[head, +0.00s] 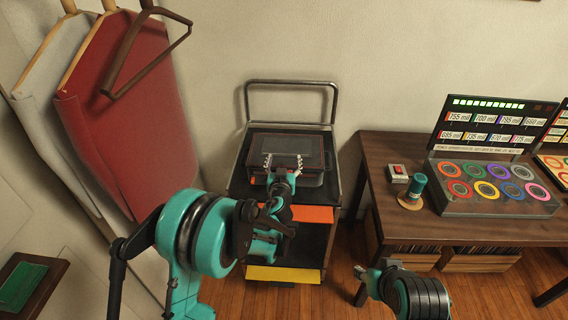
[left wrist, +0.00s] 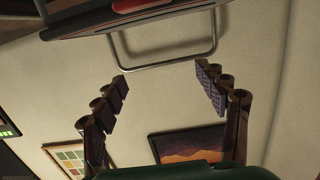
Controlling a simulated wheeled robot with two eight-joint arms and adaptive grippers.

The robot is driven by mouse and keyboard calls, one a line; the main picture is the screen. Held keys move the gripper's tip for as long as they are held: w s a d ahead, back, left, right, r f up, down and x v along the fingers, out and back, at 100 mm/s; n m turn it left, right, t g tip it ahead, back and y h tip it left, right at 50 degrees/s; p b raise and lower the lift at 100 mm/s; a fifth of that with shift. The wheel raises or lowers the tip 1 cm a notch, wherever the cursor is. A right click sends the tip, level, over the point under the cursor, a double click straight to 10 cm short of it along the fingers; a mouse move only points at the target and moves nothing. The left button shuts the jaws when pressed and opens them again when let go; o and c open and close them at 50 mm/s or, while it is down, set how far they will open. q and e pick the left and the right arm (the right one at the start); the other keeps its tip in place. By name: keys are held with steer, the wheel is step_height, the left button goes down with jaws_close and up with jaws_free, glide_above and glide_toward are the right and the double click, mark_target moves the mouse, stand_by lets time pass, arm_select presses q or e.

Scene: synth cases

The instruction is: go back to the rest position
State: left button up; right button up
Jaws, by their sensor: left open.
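My left gripper (head: 283,161) is open, over the upper part of the trolley (head: 335,185) in the head view. Its fingers are spread in front of a dark case (head: 312,146) on the trolley top. I cannot tell whether they touch it. In the left wrist view the two fingers of my left gripper (left wrist: 163,78) stand wide apart with nothing between them but the pale wall behind.
The trolley has a tall metal handle (head: 290,83), an orange drawer (head: 312,214) and a yellow drawer (head: 284,274). At right, a wooden table (head: 390,150) bears a console (head: 497,187), a red-switch box (head: 398,173) and a teal-topped object (head: 417,184). Red cloth (head: 130,110) hangs at left.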

arm_select(q)
steer(key=shift+a+r, duration=0.1)
steer(key=s+a+r+n+g+y, duration=0.1)
steer(key=s+a+r+g+y, duration=0.1)
steer(key=s+a+r, duration=0.35)
steer(key=s+a+r+n+g+y, duration=0.1)
steer(key=s+a+r+g, duration=0.15)
steer(key=s+a, duration=0.65)
steer(key=s+d+f+m+g+h, duration=0.1)
steer(key=s+f+g, duration=0.1)
steer(key=s, duration=1)
steer(key=s+d+f+m+g+h, duration=0.1)
steer(key=s+f, duration=0.4)
steer(key=s, duration=0.8)
steer(key=shift+d+g+h, duration=0.2)
steer(key=shift+g+h, duration=0.3)
steer(key=shift+g, duration=0.55)
